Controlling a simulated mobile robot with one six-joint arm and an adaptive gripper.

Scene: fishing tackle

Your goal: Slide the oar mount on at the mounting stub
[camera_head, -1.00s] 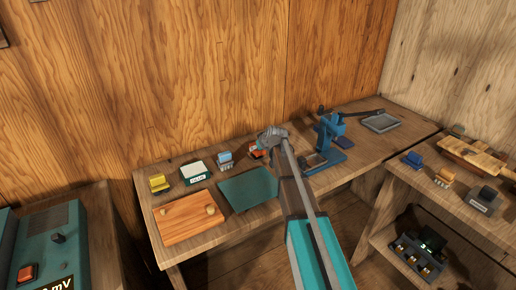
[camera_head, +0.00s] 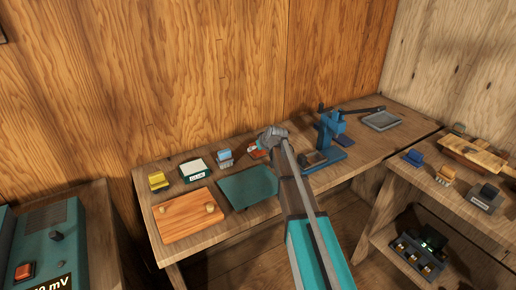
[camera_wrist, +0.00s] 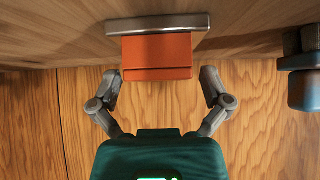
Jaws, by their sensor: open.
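In the wrist view an orange block (camera_wrist: 157,55) with a flat grey metal plate (camera_wrist: 158,23) along its far side sits between the fingers of my gripper (camera_wrist: 161,78). The fingers are spread open, one on each side, with a visible gap to the block. In the head view my gripper (camera_head: 270,137) is at the back of the workbench, beside a small red-orange item (camera_head: 254,151) that it partly hides. I cannot tell for sure which piece is the oar mount or where the mounting stub is.
A blue press (camera_head: 330,133) stands just right of my gripper. A green mat (camera_head: 247,187), a wooden board with knobs (camera_head: 187,217), a yellow item (camera_head: 158,181), a labelled box (camera_head: 197,171) and a light-blue item (camera_head: 225,158) lie left. A grey tray (camera_head: 381,121) is far right.

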